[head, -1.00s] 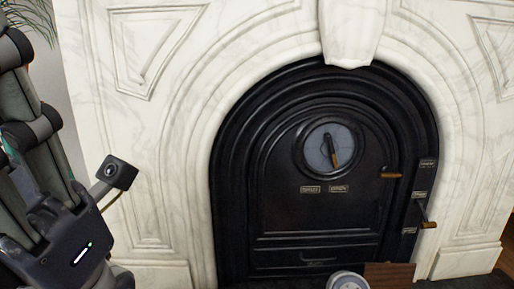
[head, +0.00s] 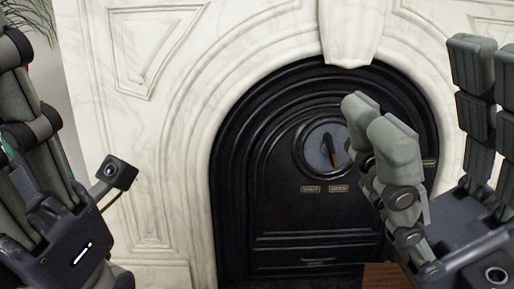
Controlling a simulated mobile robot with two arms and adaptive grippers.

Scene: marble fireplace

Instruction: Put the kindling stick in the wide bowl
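I cannot make out a kindling stick or a wide bowl in the head view. My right gripper (head: 428,95) is raised at the right, in front of the fireplace door. Its grey fingers stand spread well apart, with nothing seen between them. My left gripper (head: 18,110) is at the left edge, partly cut off by the frame. Only some of its fingers show, so I cannot tell how far it is open.
A white marble fireplace (head: 150,150) surrounds a black arched door (head: 290,220) with a round dial (head: 322,150). A brown wooden piece (head: 380,276) shows at the bottom edge, partly cut off. Plant leaves (head: 32,14) hang at the top left.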

